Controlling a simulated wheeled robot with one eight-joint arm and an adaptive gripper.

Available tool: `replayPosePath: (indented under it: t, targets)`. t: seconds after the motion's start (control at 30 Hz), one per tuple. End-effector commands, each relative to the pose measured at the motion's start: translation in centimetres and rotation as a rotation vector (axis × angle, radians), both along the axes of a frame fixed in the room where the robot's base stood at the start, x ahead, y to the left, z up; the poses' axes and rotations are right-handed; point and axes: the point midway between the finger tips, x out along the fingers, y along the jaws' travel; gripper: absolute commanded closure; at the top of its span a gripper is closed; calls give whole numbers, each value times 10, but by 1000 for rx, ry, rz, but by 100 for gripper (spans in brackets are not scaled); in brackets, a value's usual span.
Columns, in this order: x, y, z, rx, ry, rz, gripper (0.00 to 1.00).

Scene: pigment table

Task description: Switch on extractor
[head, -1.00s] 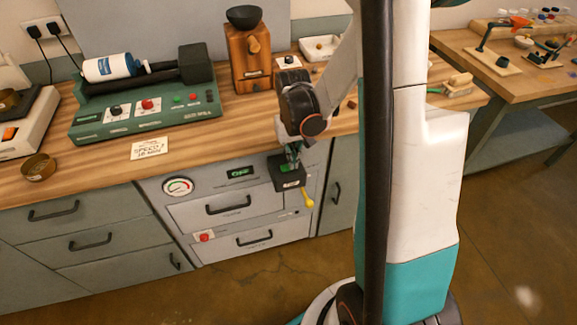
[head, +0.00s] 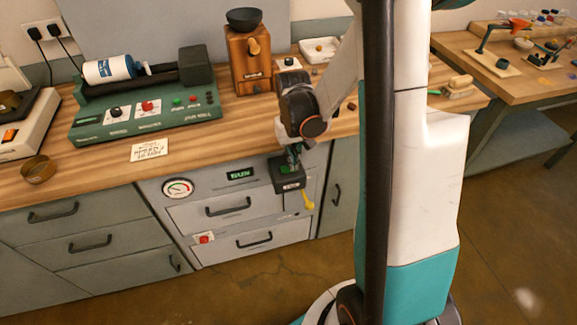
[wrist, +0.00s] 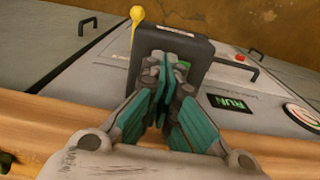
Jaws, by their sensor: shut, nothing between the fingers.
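The extractor looks to be the grey panel (head: 195,210) under the counter. Its lit green display (head: 240,174) reads RUN in the wrist view (wrist: 231,104). A black box (head: 289,184) juts from the panel at the right, with a yellow lever (head: 308,200) hanging beside it. A green patch shows on the box top. My gripper (head: 292,166) is over the box, pointing down. In the wrist view my gripper (wrist: 163,70) is shut and empty, its tips at the top of the black box (wrist: 190,47). The fingers hide whatever is under them; contact cannot be told.
A round gauge (head: 178,188), a red button (head: 204,237) and drawer handles sit on the panel. The wooden counter edge (head: 120,195) runs close behind my gripper. A green machine (head: 145,110) and a wooden grinder (head: 249,60) stand on the counter. The floor in front is clear.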

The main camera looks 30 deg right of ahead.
Motion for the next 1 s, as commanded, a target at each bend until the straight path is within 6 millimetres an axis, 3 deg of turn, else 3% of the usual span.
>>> replayPosePath:
  t: [0.7, 1.0]
  targets:
    - [0, 0, 55, 0, 0, 0, 100]
    - [0, 0, 61, 0, 0, 0, 100]
